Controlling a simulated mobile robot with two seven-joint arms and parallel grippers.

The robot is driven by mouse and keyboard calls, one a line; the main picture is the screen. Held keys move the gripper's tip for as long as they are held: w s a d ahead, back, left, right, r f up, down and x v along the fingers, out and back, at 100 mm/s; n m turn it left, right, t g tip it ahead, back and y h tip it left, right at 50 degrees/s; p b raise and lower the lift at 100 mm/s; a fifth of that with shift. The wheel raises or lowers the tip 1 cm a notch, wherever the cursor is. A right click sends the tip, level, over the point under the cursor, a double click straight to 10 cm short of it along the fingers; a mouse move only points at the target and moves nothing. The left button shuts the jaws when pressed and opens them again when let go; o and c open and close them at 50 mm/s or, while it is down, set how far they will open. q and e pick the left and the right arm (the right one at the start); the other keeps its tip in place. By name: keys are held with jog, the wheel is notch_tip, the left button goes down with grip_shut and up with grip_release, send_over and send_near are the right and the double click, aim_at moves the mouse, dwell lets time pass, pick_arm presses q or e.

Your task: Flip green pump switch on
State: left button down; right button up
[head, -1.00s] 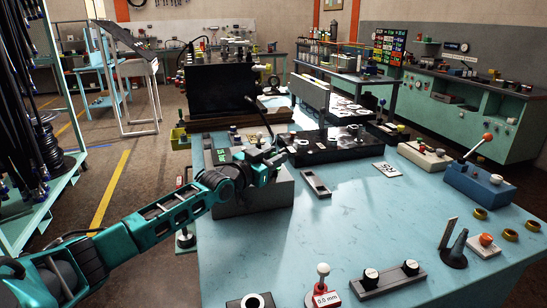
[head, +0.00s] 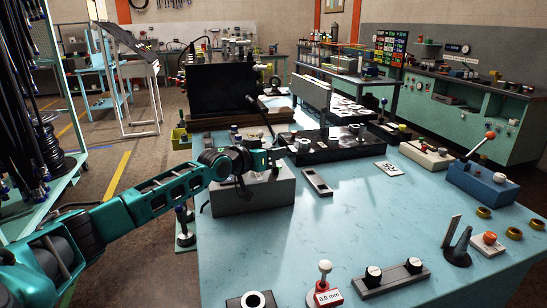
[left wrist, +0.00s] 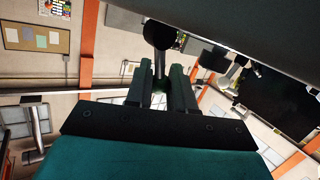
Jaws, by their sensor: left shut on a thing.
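My left gripper (head: 276,157) reaches in from the left over a grey box (head: 258,192) at the table's left edge. A black lever (head: 261,116) with a dark knob leans up and left just behind the gripper in the head view. In the left wrist view, a dark round knob (left wrist: 158,35) on a thin shaft rises from between the fingers (left wrist: 162,90). The fingers are shut on this shaft, which appears to be the black lever. My wrist hides the box's top and left part, so I see no green switch marking. My right gripper is not in view.
A black block with fittings (head: 335,146) lies just right of the gripper. A small grey frame (head: 317,182) and a white label plate (head: 388,171) lie on the blue table (head: 370,225). A blue lever box (head: 482,184) stands at the right. The middle of the table is clear.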

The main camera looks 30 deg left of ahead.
pick_arm(q)
jog(key=c, duration=1)
grip_release()
jog(key=shift+c, duration=0.2)
jog(key=p+v, duration=0.1)
jog(key=v, duration=0.8)
jog(key=shift+s+a, duration=0.1)
jog(key=shift+s, duration=0.35)
jog(key=shift+v, duration=1.5)
